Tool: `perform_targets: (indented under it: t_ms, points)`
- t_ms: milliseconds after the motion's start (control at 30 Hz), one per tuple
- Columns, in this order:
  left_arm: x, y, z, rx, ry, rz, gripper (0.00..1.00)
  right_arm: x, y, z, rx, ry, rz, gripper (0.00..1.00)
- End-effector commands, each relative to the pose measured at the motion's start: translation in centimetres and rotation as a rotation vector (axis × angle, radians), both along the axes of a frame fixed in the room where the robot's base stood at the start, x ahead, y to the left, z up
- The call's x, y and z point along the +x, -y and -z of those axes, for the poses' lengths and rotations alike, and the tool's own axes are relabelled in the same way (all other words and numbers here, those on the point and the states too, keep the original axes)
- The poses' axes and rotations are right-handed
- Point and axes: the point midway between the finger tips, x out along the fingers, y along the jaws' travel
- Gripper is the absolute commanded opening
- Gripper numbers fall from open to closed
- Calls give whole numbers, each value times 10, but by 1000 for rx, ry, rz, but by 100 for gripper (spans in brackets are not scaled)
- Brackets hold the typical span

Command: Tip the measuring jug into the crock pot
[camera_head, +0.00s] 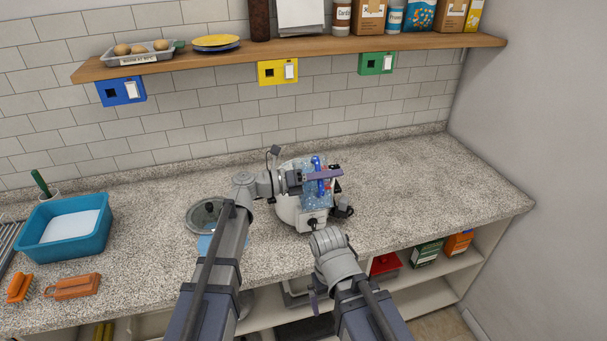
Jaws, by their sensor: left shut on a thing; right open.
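The measuring jug (311,197) is a clear, bluish vessel with a blue handle. My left gripper (322,175) is shut on it and holds it above the white crock pot (287,208), over its right part. The jug looks tilted, but its contents are hard to make out. The pot stands on the counter with its inside largely hidden by the jug and my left arm. My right gripper (316,292) is lower, in front of the counter's front edge, apart from the pot, open and mostly hidden by its wrist.
A round glass lid (205,212) lies left of the pot, partly behind my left arm. A blue tub (65,228) and orange-brown items (74,287) are at the left. The counter (420,185) is clear at right. A loaded shelf (300,52) runs above.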

Motion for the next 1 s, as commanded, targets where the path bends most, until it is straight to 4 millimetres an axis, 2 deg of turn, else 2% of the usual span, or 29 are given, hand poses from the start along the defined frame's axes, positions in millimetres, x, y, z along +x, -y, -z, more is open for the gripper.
perform_targets:
  t_ms: [1000]
  points:
    - [4,-1,-4,-18,-62,0,0,0,0,-3,0,0,0,100]
